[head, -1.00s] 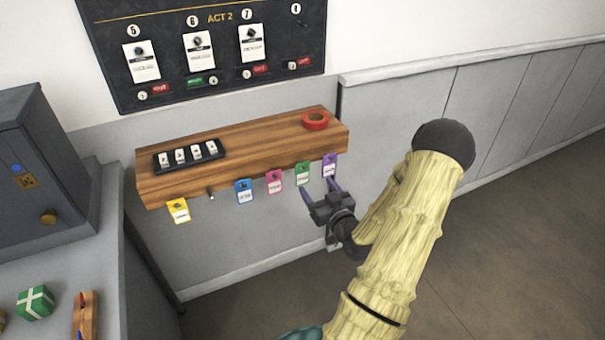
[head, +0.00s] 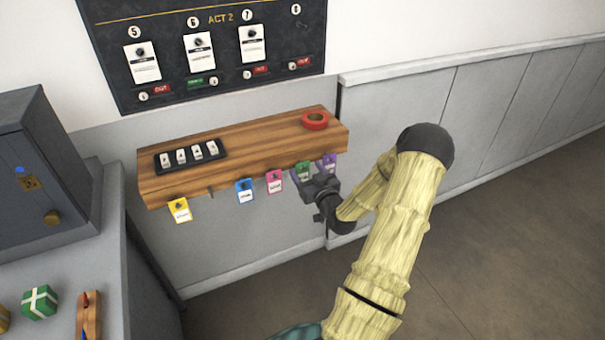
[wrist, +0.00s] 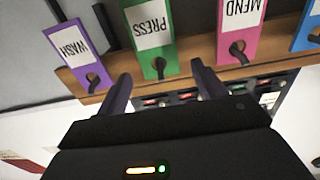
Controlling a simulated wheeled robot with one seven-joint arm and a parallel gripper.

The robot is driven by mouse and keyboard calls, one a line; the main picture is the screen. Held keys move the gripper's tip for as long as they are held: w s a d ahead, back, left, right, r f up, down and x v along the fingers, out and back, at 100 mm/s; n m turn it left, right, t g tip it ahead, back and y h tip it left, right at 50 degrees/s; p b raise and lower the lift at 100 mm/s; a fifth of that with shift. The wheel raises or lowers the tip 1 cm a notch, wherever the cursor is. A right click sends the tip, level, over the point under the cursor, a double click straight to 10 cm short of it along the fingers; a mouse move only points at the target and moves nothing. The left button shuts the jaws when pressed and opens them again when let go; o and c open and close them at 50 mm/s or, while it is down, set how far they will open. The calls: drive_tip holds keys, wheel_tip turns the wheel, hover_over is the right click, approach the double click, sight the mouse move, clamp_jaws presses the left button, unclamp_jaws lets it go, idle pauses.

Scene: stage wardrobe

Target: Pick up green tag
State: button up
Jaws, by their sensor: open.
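The green tag (head: 303,168) hangs from the front edge of the wooden shelf, between the pink tag and the purple tag. In the wrist view the green tag (wrist: 149,38) reads "PRESS" upside down and hangs on a dark peg. My gripper (head: 307,176) is at the green tag in the head view and partly covers it and the purple tag. In the wrist view my gripper's two fingers (wrist: 160,88) are apart, one on either side of the green tag's peg end. I cannot tell if they touch the tag.
The purple "WASH" tag (wrist: 80,54) and pink "MEND" tag (wrist: 237,30) hang close on either side. Blue (head: 244,191) and yellow (head: 179,210) tags hang farther left. A red tape roll (head: 315,121) and black tray (head: 190,156) sit on the wooden shelf (head: 250,146).

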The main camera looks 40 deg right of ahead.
drive_tip(key=shift+x, duration=1)
drive_tip(key=c, duration=1.1)
